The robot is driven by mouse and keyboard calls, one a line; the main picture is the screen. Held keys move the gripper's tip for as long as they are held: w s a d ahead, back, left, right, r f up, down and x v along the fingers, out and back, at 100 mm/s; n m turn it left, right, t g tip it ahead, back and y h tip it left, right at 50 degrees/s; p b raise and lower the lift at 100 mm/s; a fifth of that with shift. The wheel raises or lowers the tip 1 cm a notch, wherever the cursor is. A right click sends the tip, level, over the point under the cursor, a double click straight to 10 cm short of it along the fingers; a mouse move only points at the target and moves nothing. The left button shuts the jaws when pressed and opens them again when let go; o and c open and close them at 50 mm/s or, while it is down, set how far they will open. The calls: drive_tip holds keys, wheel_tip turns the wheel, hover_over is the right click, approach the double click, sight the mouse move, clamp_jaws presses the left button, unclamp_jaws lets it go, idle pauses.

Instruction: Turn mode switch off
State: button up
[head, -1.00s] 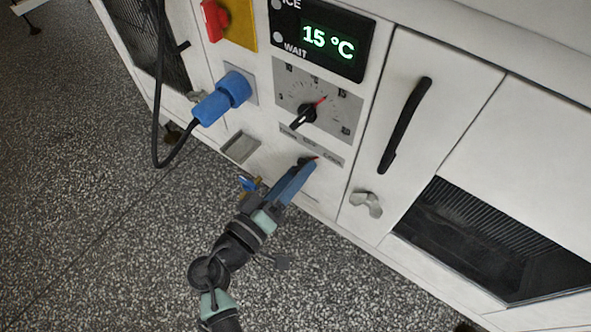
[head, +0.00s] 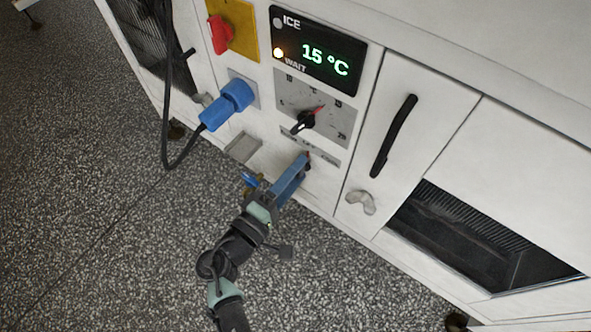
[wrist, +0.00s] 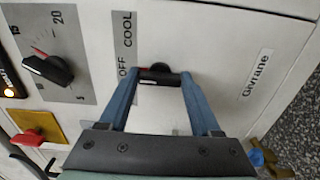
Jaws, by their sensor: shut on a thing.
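The mode switch (wrist: 158,79) is a small black knob with a red mark, on the white machine front below a grey label strip (wrist: 124,42). In the wrist view its red-marked end points to the word OFF, with COOL further along the strip. My gripper (wrist: 160,80) has its two blue fingers on either end of the knob and is shut on it. In the head view my gripper (head: 304,160) covers most of the switch, and only a little red and black shows at the fingertips.
Above the switch are a temperature dial (head: 305,121) and a display (head: 320,55) reading 15 °C with its WAIT lamp lit amber. A blue plug (head: 228,104) with a black cable, a red switch (head: 220,34) and a black door handle (head: 394,136) stick out nearby.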

idle(0.4)
drive_tip(key=o, duration=1.4)
drive_tip(key=p+v, duration=0.3)
drive_tip(key=v, duration=1)
drive_tip(key=shift+p, duration=0.35)
